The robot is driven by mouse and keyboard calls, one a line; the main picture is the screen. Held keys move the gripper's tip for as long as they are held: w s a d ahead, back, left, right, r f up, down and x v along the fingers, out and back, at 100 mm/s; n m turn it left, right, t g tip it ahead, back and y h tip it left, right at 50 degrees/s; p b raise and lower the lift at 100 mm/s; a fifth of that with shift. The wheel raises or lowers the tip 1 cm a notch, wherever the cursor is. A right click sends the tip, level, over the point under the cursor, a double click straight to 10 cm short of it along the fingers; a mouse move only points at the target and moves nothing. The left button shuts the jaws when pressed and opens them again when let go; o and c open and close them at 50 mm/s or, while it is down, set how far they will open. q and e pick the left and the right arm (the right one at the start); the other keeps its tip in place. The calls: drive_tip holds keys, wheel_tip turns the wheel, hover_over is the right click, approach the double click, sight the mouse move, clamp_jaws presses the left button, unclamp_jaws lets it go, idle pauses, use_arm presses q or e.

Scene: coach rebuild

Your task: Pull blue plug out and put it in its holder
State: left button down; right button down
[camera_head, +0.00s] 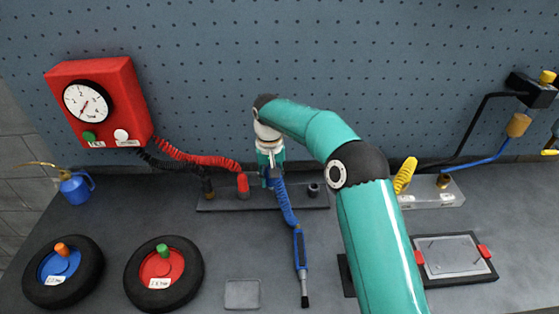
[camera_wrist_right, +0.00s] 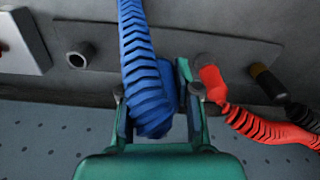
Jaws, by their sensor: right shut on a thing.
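The blue plug (camera_wrist_right: 153,120) with its ribbed blue sleeve sits between the fingers of my right gripper (camera_wrist_right: 158,95) in the right wrist view. In the head view my right gripper (camera_head: 270,175) is down at the dark plate (camera_head: 285,200) on the bench, shut on the plug. The blue cable (camera_head: 285,205) runs from it to a blue tester (camera_head: 300,248) with a black tip. The gripper hides the plug's lower end, so I cannot tell whether it is in a socket. An empty round black socket (camera_head: 314,188) stands to the right on the plate. My left gripper is not in view.
A red plug (camera_head: 242,185) and a dark plug (camera_head: 208,187) stand left on the plate, with coiled hoses to a red gauge box (camera_head: 120,85). Two wheels (camera_head: 80,285) lie front left.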

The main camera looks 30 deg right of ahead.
drive_tip(key=shift+m, duration=0.8)
drive_tip(key=shift+w+d+f+b, duration=0.3)
drive_tip(key=shift+w+d+f, duration=0.15)
drive_tip(key=shift+d, duration=0.2)
drive_tip(key=shift+w+d+f+b, duration=0.35)
drive_tip(key=shift+w+d+f, duration=0.05)
drive_tip(key=shift+d+f, duration=0.25)
drive_tip(key=shift+w+d+f+b, duration=0.3)
drive_tip(key=shift+w+d+f, duration=0.15)
drive_tip(key=shift+d, duration=0.2)
drive_tip(key=shift+s, duration=0.1)
drive_tip(key=shift+f+b, duration=0.55)
drive_tip(key=shift+f, duration=1)
drive_tip(key=c, duration=0.7)
unclamp_jaws()
drive_tip(key=shift+r, duration=0.1)
drive_tip(key=shift+c, duration=0.2)
